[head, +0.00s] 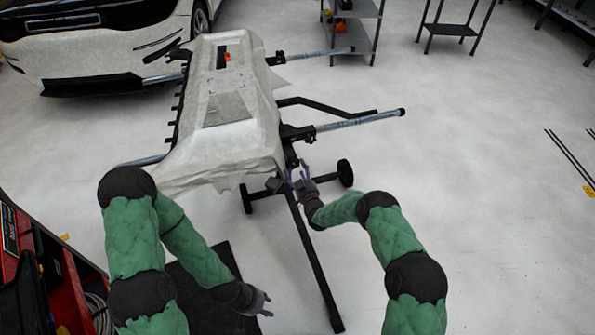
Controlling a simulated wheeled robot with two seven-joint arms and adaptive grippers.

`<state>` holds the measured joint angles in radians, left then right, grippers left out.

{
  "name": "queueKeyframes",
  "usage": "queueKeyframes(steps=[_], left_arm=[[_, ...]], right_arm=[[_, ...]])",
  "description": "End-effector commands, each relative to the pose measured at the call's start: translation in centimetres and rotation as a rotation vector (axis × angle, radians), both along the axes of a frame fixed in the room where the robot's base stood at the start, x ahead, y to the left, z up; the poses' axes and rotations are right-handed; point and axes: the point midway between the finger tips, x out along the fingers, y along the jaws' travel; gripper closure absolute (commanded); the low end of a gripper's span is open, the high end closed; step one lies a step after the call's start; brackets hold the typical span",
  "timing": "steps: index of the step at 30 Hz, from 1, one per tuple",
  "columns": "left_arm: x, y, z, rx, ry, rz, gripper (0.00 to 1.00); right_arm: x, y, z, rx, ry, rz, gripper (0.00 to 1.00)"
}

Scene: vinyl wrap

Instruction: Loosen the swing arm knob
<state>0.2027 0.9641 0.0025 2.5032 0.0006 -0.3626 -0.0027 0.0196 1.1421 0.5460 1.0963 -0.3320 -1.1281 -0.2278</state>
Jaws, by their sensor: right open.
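A work stand holds a large panel (225,138) draped in pale grey wrap. Its black swing arms and silver tubes (358,121) stick out to the right. I cannot make out the swing arm knob clearly; small dark fittings (275,185) sit at the stand's near end. My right gripper (297,171) is open, fingers pointing up the picture, close beside the black post at that end. I cannot tell whether it touches anything. My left gripper (267,304) is low in the picture, apart from the stand, with its fingers spread and empty.
The stand's long black leg (313,262) runs toward me between my arms. A black wheel (345,173) is right of my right gripper. A red tool cart (85,290) is at lower left, a white car (95,45) at upper left.

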Motion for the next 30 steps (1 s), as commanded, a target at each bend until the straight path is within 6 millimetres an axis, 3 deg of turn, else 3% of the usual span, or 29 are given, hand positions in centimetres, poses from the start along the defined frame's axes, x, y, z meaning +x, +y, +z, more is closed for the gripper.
queueKeyframes(steps=[6,15,17,21,22,30], left_arm=[[0.0,0.0,-0.8,0.0,0.0,0.0,0.6],[0.0,0.0,-0.7,0.0,0.0,0.0,0.6],[0.0,0.0,-0.7,0.0,0.0,0.0,0.6],[0.0,0.0,-0.7,0.0,0.0,0.0,0.6],[0.0,0.0,-0.7,0.0,0.0,0.0,0.6],[0.0,0.0,-0.7,0.0,0.0,0.0,0.6]], right_arm=[[1.6,0.5,-0.1,0.001,0.0,0.0,0.29],[1.8,0.5,0.1,0.001,0.0,0.0,0.29],[1.8,0.5,0.1,0.0,0.0,0.0,0.43],[1.8,0.5,0.1,0.0,0.001,0.0,0.83],[1.8,0.5,0.0,0.0,0.001,0.0,0.86],[1.8,0.5,0.0,-0.001,0.002,-0.001,0.87]])
